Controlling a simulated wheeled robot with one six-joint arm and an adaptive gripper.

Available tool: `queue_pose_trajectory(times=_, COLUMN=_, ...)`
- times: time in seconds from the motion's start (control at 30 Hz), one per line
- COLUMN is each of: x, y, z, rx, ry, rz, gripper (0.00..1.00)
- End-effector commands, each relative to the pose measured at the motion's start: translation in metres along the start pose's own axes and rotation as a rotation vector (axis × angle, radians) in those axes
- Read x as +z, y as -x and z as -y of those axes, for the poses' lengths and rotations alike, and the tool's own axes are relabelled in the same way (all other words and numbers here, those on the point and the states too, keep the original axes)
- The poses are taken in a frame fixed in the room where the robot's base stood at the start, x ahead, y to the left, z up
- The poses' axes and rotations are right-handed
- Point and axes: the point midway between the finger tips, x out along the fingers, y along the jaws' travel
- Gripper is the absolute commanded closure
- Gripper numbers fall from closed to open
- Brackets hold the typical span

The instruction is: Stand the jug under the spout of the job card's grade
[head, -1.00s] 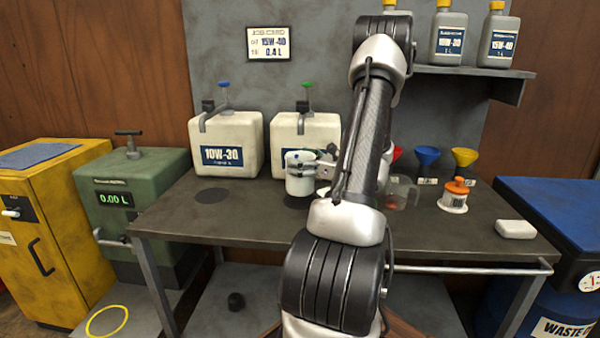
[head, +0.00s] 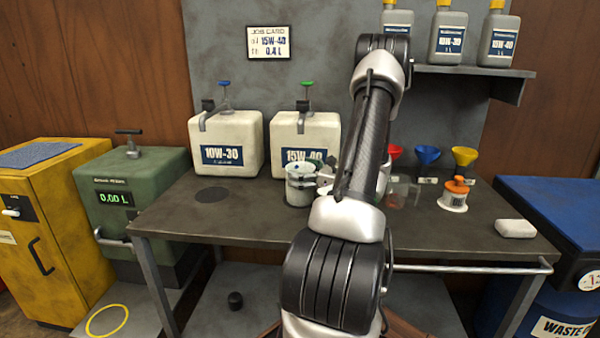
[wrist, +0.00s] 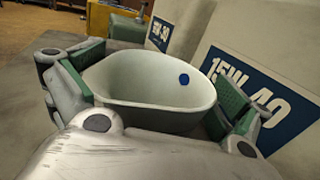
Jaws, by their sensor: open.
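The job card (head: 269,43) on the back panel reads 15W-40 and 0.4 L. The pale jug (head: 299,189) stands upright on the bench in front of the 15W-40 container (head: 322,131), below its spout (head: 301,122); the dark round spot there is hidden beneath it. My gripper (head: 319,181) is open around the jug, coming from the right. In the wrist view its green-padded fingers (wrist: 160,82) flank the jug (wrist: 135,118), close to its walls; I cannot tell whether they touch. The jug's inside looks empty apart from a small blue dot (wrist: 184,78).
The 10W-30 container (head: 226,145) stands to the left, with a bare dark spot (head: 212,195) before it. The bench front (head: 240,222) is clear.

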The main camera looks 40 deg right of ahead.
Motion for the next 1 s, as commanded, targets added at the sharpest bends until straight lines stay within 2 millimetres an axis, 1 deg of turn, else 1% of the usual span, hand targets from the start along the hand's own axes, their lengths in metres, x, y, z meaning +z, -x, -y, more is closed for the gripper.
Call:
queue_pose_trajectory(times=0.17, x=0.004, y=0.0, z=0.0, rx=0.0, ry=0.002, rz=0.0, gripper=0.0)
queue_pose_trajectory(times=0.2, x=0.004, y=0.003, z=0.0, rx=-0.001, ry=0.001, rz=0.0, gripper=0.0)
queue_pose_trajectory(times=0.27, x=0.004, y=0.012, z=0.001, rx=-0.002, ry=0.001, rz=-0.001, gripper=0.0)
queue_pose_trajectory(times=0.5, x=0.004, y=0.055, z=0.001, rx=-0.004, ry=0.001, rz=0.0, gripper=0.0)
queue_pose_trajectory(times=0.6, x=0.004, y=0.068, z=0.001, rx=-0.002, ry=0.001, rz=0.0, gripper=0.0)
queue_pose_trajectory(times=0.73, x=0.004, y=0.074, z=0.0, rx=0.0, ry=0.0, rz=0.0, gripper=0.0)
queue_pose_trajectory(times=1.0, x=0.004, y=0.075, z=0.0, rx=0.0, ry=0.0, rz=0.0, gripper=0.0)
